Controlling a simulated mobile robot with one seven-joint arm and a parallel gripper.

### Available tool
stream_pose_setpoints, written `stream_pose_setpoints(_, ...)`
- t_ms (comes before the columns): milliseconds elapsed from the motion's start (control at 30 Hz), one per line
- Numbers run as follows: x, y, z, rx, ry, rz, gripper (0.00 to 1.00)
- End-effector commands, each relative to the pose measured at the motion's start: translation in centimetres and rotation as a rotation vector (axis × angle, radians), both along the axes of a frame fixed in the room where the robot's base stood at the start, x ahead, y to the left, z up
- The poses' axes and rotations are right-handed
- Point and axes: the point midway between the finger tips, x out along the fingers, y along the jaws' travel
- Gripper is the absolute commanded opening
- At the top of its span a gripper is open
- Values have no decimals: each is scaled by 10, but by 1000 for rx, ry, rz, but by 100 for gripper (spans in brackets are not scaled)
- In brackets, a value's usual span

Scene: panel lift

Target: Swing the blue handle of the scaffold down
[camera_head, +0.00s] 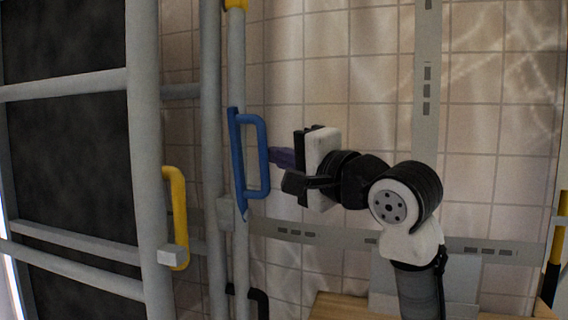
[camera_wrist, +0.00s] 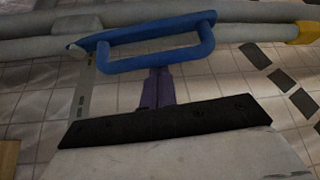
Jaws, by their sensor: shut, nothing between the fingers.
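The blue handle (camera_head: 263,158) is a D-shaped bar on a long blue plate, fixed to a grey scaffold pole (camera_head: 238,72). It stands upright along the pole in the head view. In the wrist view the blue handle (camera_wrist: 207,40) lies across the top of the picture. My gripper (camera_head: 272,156) points left at the handle's outer bar, with its purple fingers close to it. In the wrist view the purple fingers (camera_wrist: 158,88) are together and end by the bar. Whether they touch it I cannot tell. Nothing shows held between them.
A yellow handle (camera_head: 180,215) is on the thicker scaffold post (camera_head: 146,120) at left. A black hook-shaped part (camera_head: 262,300) sits low by the poles. A tiled wall (camera_head: 330,70) with grey slotted rails stands behind. A wooden surface (camera_head: 340,306) is at the bottom.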

Motion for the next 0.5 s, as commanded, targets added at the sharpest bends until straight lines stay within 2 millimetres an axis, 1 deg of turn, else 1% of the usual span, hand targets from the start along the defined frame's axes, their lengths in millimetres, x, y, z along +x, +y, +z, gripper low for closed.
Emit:
stream_pose_setpoints(33,-5,3,-6,-10,-37,4,0)
stream_pose_setpoints(267,-26,10,-14,-79,-244,4,0)
stream_pose_setpoints(500,-46,16,-27,-148,-460,3,0)
